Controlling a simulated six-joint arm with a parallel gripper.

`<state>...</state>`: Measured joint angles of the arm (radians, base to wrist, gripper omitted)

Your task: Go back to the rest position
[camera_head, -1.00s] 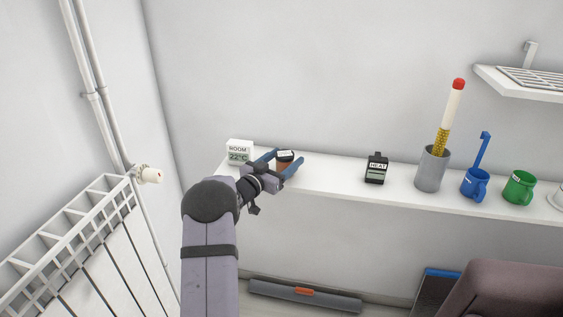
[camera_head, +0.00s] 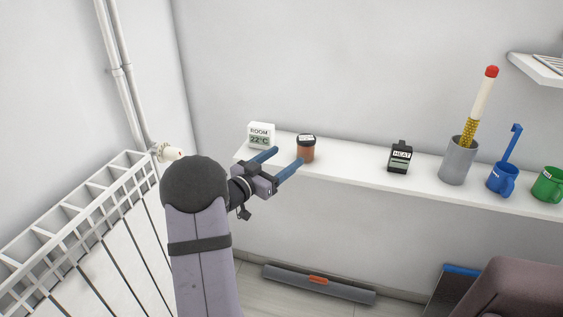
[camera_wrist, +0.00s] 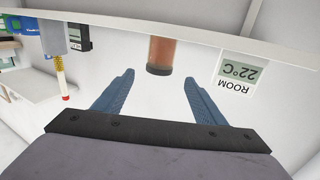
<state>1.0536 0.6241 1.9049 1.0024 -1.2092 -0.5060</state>
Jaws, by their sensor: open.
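My gripper (camera_head: 283,164) is open and empty, with its two blue fingers apart in front of the shelf's left part. In the wrist view my gripper (camera_wrist: 158,88) shows both fingers spread with nothing between them. A small brown jar with a black lid (camera_head: 306,149) stands upright on the shelf just beyond the right fingertip. The jar (camera_wrist: 160,54) appears beyond the fingertips in the wrist view, with a gap between.
The white shelf (camera_head: 350,172) also holds a room thermometer (camera_head: 261,136), a black HEAT device (camera_head: 400,157), a grey cup (camera_head: 457,163) with a red-tipped stick, a blue mug (camera_head: 502,180) and a green mug (camera_head: 548,186). A white radiator (camera_head: 90,240) stands at left.

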